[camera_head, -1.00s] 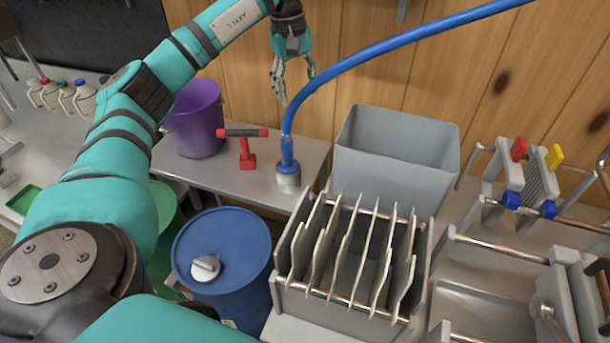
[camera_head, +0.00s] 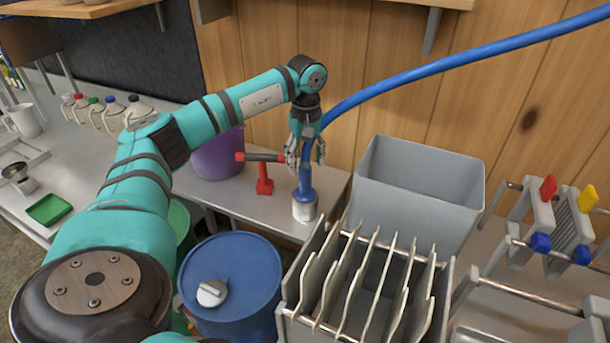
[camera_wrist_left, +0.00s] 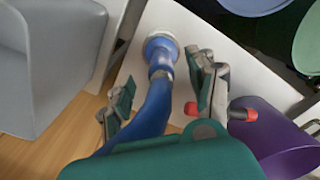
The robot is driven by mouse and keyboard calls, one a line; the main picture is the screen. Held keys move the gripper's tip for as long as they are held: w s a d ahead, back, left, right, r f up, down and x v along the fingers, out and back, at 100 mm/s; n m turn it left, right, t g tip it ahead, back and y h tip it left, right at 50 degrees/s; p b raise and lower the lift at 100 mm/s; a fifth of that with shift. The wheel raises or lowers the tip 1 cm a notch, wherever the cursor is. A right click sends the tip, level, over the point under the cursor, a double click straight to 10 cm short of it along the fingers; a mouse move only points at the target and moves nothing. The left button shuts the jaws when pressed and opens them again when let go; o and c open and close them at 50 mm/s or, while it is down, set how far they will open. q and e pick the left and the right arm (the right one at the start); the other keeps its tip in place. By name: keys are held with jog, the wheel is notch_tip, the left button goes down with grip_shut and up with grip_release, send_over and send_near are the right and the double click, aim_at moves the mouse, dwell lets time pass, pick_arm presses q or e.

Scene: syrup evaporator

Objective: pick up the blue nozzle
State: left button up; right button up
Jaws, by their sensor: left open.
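The blue nozzle (camera_head: 305,180) stands upright in a round metal holder (camera_head: 305,207) on the narrow bench, with a blue hose (camera_head: 420,72) running from its top up to the right. The nozzle also shows in the left wrist view (camera_wrist_left: 160,58). My left gripper (camera_head: 305,158) is open, pointing down at the upper part of the nozzle. In the left wrist view its two fingers (camera_wrist_left: 163,90) are on either side of the hose and nozzle, with gaps visible. My right gripper is not in view.
A red-and-black T-handled tool (camera_head: 263,178) stands left of the nozzle, close to my gripper. A purple bucket (camera_head: 218,157) is behind it. A grey bin (camera_head: 415,190) and a rack of plates (camera_head: 360,285) are to the right. A blue drum (camera_head: 232,285) is in front.

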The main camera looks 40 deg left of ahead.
aim_at(305, 173)
pick_arm(q)
jog(key=f, duration=0.5)
jog(key=shift+w+a+p, duration=0.2)
jog(key=shift+a+p, duration=0.15)
jog(key=shift+p, duration=0.05)
jog(key=shift+c, duration=0.2)
grip_shut()
